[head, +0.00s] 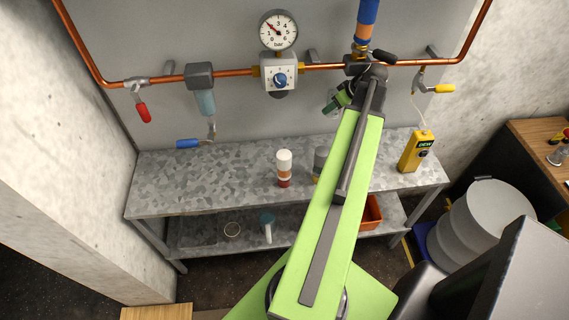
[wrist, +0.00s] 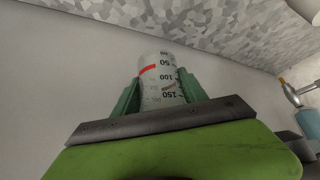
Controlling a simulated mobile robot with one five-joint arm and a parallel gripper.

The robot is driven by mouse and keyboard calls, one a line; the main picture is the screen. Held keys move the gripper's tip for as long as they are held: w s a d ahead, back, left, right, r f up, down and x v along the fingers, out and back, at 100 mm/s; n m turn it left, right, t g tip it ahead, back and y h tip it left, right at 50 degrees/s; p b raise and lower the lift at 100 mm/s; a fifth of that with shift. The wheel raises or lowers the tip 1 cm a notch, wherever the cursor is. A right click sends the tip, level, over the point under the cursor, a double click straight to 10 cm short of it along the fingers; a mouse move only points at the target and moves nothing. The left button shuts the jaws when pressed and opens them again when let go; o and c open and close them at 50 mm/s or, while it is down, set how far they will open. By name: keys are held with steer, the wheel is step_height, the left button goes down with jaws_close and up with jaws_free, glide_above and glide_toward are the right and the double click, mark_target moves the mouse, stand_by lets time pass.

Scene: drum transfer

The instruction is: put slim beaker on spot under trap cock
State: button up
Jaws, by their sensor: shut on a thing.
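My gripper (head: 336,103) is raised above the bench, in front of the back panel. In the wrist view its green fingers (wrist: 160,95) are shut on the slim beaker (wrist: 158,82), a clear, graduated cylinder with a red mark. The beaker is hard to make out in the head view. The trap (head: 205,101) hangs from the copper pipe, left of my gripper. Its trap cock (head: 211,131) with a blue lever (head: 188,143) is below it. The cock also shows at the right edge of the wrist view (wrist: 290,92). I cannot make out a marked spot on the bench below.
The bench's left part is clear. A gauge (head: 278,31) and regulator (head: 280,74) sit between trap and gripper.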

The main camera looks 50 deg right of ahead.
steer(key=w+a+f+n+y+b, duration=0.35)
steer(key=a+f+n+b, duration=0.35)
steer(key=a, duration=0.5)
steer(key=b, duration=1.1)
glide_toward(297, 158)
steer(key=shift+g, duration=0.3)
steer(key=x, duration=0.5)
steer(key=shift+w+d+r, duration=0.1)
steer(key=shift+w, duration=0.3)
steer(key=shift+r, duration=0.2)
steer(key=shift+f, duration=0.15)
steer(key=o, duration=1.3)
steer(key=shift+o, duration=0.2)
steer(key=shift+r+p, duration=0.3)
steer(key=p+v, duration=1)
steer(key=v, duration=0.2)
